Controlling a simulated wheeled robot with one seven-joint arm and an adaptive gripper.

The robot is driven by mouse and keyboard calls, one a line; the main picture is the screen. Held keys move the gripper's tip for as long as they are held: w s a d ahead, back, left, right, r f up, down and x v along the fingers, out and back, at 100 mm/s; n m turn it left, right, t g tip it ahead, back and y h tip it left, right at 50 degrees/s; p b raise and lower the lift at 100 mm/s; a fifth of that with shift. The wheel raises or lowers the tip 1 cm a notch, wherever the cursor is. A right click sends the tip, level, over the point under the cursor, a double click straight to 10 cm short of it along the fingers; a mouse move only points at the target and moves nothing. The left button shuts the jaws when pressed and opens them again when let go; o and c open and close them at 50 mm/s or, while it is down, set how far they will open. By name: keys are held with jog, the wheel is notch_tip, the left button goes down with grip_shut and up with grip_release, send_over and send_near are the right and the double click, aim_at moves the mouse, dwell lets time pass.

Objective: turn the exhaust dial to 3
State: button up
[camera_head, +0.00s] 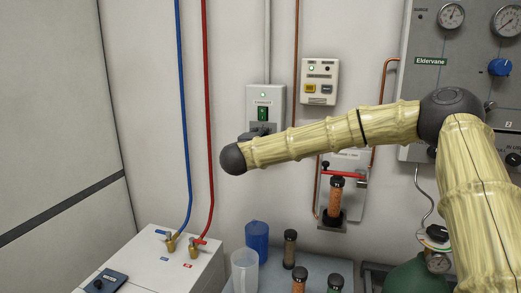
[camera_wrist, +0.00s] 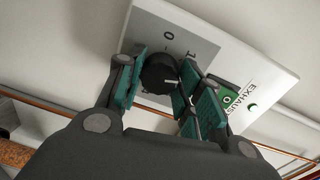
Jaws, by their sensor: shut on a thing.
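The exhaust box (camera_head: 278,95) is a light grey wall unit with a lit green lamp and a green switch; my arm crosses in front of its lower part. In the wrist view the box (camera_wrist: 268,72) appears tilted and turned round, with "EXHAUST", a green switch and the numbers 0 and 1 readable. My gripper (camera_wrist: 160,84) is shut on the dial, with teal pads on either side. In the head view the dial cannot be made out.
A beige control box (camera_head: 320,82) is right of the exhaust box. A red-handled holder with a brown cartridge (camera_head: 334,197) hangs below right. Blue (camera_head: 184,120) and red (camera_head: 208,120) pipes run down at left. A jug (camera_head: 245,270) and blue cup (camera_head: 257,238) stand below.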

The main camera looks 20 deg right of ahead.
jog(key=shift+f+m+t+b, duration=0.15)
jog(key=shift+f+m+b, duration=0.05)
jog(key=shift+m+b, duration=3.4)
jog(key=shift+f+m+t+b, duration=0.2)
jog(key=shift+m+b, duration=2.5)
jog(key=shift+b, duration=1.75)
jog(key=shift+r, duration=0.1)
jog(key=o, duration=1)
jog(key=shift+d, duration=0.15)
jog(key=shift+o, duration=0.2)
jog(key=shift+r, duration=0.1)
jog(key=shift+s, duration=0.15)
